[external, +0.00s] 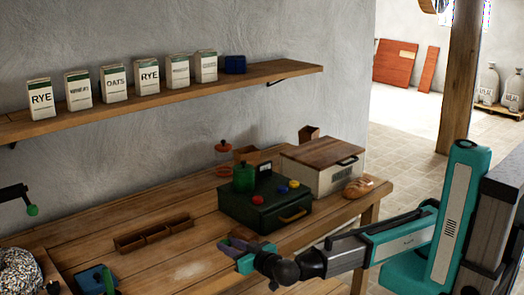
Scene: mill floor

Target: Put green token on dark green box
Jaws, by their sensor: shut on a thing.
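The dark green box (265,212) stands on the wooden workbench, with a brass handle on its front. A red token (258,197), a blue token (282,189) and a yellow token (293,184) lie on its top. A green canister (243,179) stands at the back left of the top. My gripper (232,244) is in front of the box, low near the bench's front edge, its fingers pointing left. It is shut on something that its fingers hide. I cannot make out the green token anywhere.
A white bread box (322,178) with a wooden lid stands right of the dark green box, a loaf (358,188) beside it. A divided wooden tray (153,232) lies left. Several cartons stand on the wall shelf (262,77). Bench between tray and box is clear.

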